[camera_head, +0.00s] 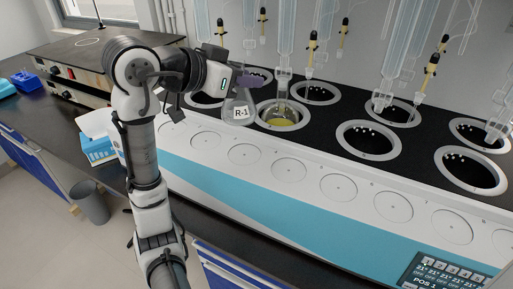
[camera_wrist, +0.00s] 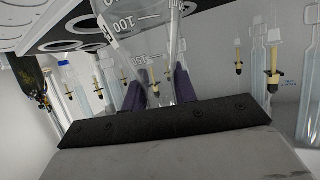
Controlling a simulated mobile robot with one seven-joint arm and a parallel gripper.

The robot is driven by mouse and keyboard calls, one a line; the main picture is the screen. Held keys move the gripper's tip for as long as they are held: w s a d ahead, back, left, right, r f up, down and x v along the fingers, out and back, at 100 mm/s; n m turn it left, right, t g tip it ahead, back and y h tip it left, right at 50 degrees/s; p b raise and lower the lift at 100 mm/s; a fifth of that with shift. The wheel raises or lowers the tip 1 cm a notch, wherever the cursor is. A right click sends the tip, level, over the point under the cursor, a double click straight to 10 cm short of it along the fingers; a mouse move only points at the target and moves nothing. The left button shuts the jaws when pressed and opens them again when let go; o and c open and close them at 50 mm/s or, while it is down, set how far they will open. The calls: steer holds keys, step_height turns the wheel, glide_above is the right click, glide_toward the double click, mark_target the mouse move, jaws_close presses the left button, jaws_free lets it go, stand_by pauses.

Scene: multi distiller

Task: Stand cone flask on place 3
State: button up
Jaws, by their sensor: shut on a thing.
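The cone flask (camera_head: 240,108) is clear glass with a white label reading R-1. It hangs roughly upright from my gripper (camera_head: 250,80), in front of the distiller's wells. In the wrist view the flask's graduated glass (camera_wrist: 130,20) lies between the purple fingers of my gripper (camera_wrist: 160,88), which are shut on its narrow part. The distiller (camera_head: 265,185) has a black top with ringed wells and a white front ledge with a row of round marked places (camera_head: 289,168). I cannot read numbers on these places. The flask's base is above the ledge's back edge.
Another glass vessel with yellow liquid (camera_head: 282,117) stands in a well just right of the held flask. Glass tubes (camera_head: 400,50) with yellow-black fittings hang over the wells. The round places on the ledge that show are bare. A control screen (camera_head: 440,270) is at front right.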

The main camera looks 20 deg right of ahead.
steer(key=shift+s+d, duration=0.2)
steer(key=shift+d, duration=0.2)
steer(key=shift+f, duration=4.9)
steer(key=shift+f, duration=0.1)
steer(key=o, duration=1.1)
steer(key=shift+c, duration=0.2)
